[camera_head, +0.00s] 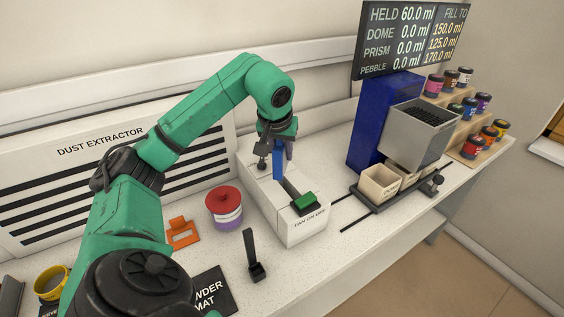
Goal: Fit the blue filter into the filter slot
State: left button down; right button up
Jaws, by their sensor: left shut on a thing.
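My left gripper (276,146) comes down from the green arm over the white fan box (311,231). It is shut on the blue filter (278,165), a narrow upright blue piece. The filter's lower end is at the top of the box, close to a dark strip (290,187) that may be the filter slot. I cannot tell whether the filter is in the slot or above it. A green switch (305,201) sits on the box, above the label FAN ON OFF. My right gripper is not in view.
A black upright stand (255,258) is in front. The dust extractor (110,150) is behind. Small bins (380,184) stand right. The counter's front right is clear.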

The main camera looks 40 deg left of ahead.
aim_at(279, 149)
pick_arm(q)
jog(key=shift+f, duration=0.85)
jog(key=shift+w+f, duration=0.2)
jog(key=shift+s+f+b, duration=0.1)
jog(key=shift+f+b, duration=0.25)
jog(key=shift+f, duration=0.25)
jog(key=c, duration=0.6)
grip_release()
jog(key=shift+c, duration=0.2)
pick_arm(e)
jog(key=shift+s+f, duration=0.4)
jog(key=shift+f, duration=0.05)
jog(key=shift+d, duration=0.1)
pick_arm(q)
jog(key=v, duration=0.4)
jog(key=p+v, duration=0.1)
jog(key=v, duration=0.3)
jog(key=p+v, duration=0.1)
jog(key=v, duration=0.3)
jog(key=shift+w+r, duration=0.25)
jog(key=shift+r, duration=0.05)
jog(key=shift+s+r, duration=0.25)
jog(key=shift+r, duration=0.1)
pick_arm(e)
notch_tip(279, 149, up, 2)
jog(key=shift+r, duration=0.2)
